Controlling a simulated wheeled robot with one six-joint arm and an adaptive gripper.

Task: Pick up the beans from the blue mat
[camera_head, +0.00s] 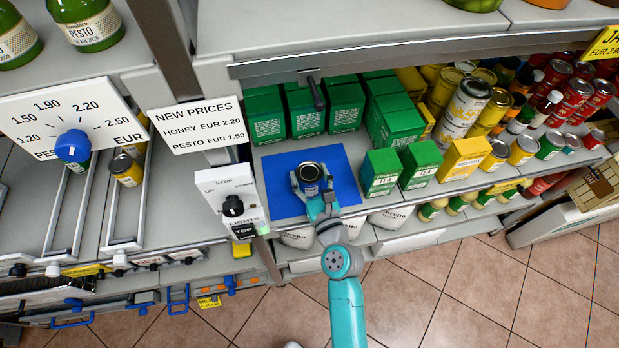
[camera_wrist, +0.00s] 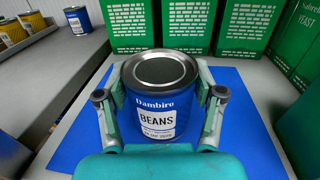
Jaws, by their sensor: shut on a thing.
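The beans are a blue can with a dark metal lid and a white "BEANS" label; the can (camera_wrist: 160,100) stands upright between the fingers of my gripper (camera_wrist: 162,112) in the wrist view. In the head view the can (camera_head: 309,174) shows from above, with my gripper (camera_head: 311,186) shut around its sides. The blue mat (camera_head: 277,184) lies on the shelf under and around the can. It also shows in the wrist view (camera_wrist: 240,95). The can's base is hidden, so I cannot tell whether it touches the mat.
Green boxes (camera_head: 305,112) stand behind the mat, and green tea boxes (camera_head: 381,170) stand to its right. A control panel (camera_head: 231,200) with a knob is at the left. Another beans can (camera_wrist: 77,20) stands at the upper left in the wrist view. A shelf bar runs above.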

